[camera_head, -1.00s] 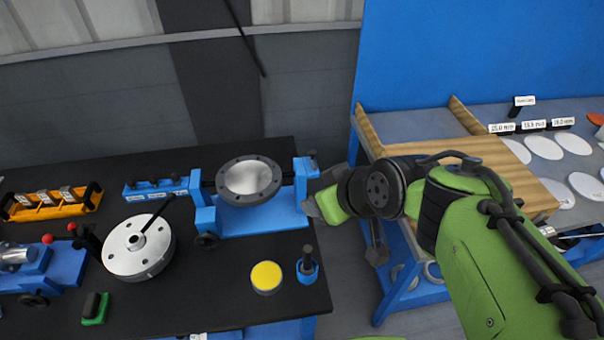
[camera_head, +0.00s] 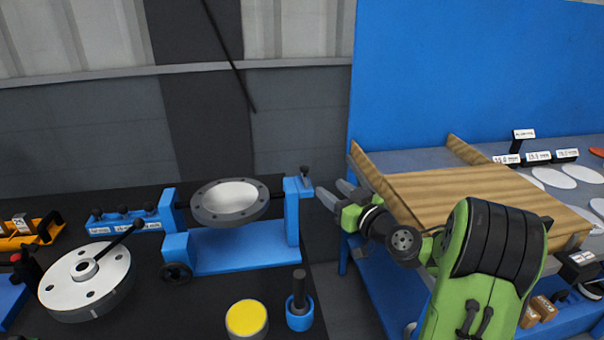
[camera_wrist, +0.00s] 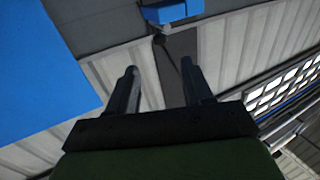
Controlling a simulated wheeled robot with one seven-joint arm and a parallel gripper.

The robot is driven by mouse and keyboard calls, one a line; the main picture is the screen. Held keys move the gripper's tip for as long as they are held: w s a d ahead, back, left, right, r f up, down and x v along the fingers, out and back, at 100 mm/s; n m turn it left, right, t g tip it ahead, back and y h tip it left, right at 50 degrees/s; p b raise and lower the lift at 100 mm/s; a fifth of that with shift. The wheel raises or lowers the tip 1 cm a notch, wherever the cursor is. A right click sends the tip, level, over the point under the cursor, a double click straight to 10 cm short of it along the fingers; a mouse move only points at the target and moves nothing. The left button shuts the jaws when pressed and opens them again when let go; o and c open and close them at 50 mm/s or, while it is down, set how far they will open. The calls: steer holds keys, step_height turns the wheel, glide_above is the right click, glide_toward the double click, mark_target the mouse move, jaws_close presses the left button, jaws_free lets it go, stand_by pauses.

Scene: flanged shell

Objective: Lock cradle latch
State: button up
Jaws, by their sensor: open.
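The blue cradle (camera_head: 235,252) stands on the black bench and holds a grey flanged shell (camera_head: 230,203) between its two posts. A small dark knob, seemingly the latch (camera_head: 304,171), sits on top of the right post (camera_head: 292,215). My gripper (camera_head: 332,190) is just right of that post, at about its top height in the picture, apart from it and empty. Its two fingers are spread and point toward the post. In the wrist view my gripper (camera_wrist: 159,66) is open, with a blue block (camera_wrist: 170,12), probably part of the cradle, ahead of the fingertips.
A yellow-topped disc (camera_head: 246,318) and a blue holder with a dark pin (camera_head: 299,312) stand in front of the cradle. A silver disc with a handle (camera_head: 86,278) is at left.

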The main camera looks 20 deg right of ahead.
mark_target(307, 171)
steer(key=w, duration=0.4)
steer(key=w+a+p, duration=0.1)
steer(key=w, duration=0.3)
steer(key=w+a+p, duration=0.1)
steer(key=w, duration=0.3)
steer(key=shift+w+a, duration=0.25)
jaws_close()
